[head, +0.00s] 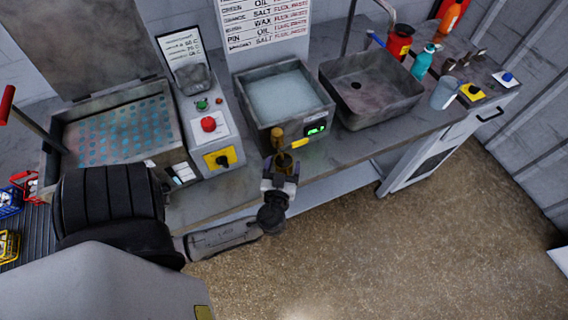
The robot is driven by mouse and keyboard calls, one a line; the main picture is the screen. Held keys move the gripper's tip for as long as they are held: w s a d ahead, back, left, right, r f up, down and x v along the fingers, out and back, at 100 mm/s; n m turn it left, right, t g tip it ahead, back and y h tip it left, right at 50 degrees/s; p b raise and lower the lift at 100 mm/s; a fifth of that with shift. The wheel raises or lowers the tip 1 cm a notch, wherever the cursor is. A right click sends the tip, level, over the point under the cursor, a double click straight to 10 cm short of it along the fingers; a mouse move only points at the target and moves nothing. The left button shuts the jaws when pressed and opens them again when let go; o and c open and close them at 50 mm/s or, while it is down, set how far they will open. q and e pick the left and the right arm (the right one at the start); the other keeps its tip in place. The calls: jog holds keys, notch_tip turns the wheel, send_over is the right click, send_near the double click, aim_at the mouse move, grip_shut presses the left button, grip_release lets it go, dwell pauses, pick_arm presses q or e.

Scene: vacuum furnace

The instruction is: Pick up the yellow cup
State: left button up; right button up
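I cannot clearly make out a yellow cup in the head view. A small brass-yellow upright piece (277,138) shows at the front of the middle bath, just above my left gripper; I cannot tell whether it is a cup or a fitting. A bright yellow piece (299,143) shows just right of it. My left gripper (283,162) is at the bench's front edge, below the bath. It overlaps the brass-yellow piece in the picture. Its fingers are too small and dark to tell open from shut. My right gripper is not in view.
The liquid-filled bath (325,92) stands mid-bench, with a sink (357,110) to its right and a control box (210,135) to its left. Blue, red and yellow baskets (8,258) are at the far left. Bottles (422,62) and a grey cup (443,93) stand right. The floor is clear.

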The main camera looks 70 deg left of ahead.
pick_arm(q)
jog(key=c, duration=0.9)
jog(key=shift+r, duration=0.2)
jog(key=shift+b+v, duration=1.5)
jog(key=shift+v, duration=7.5)
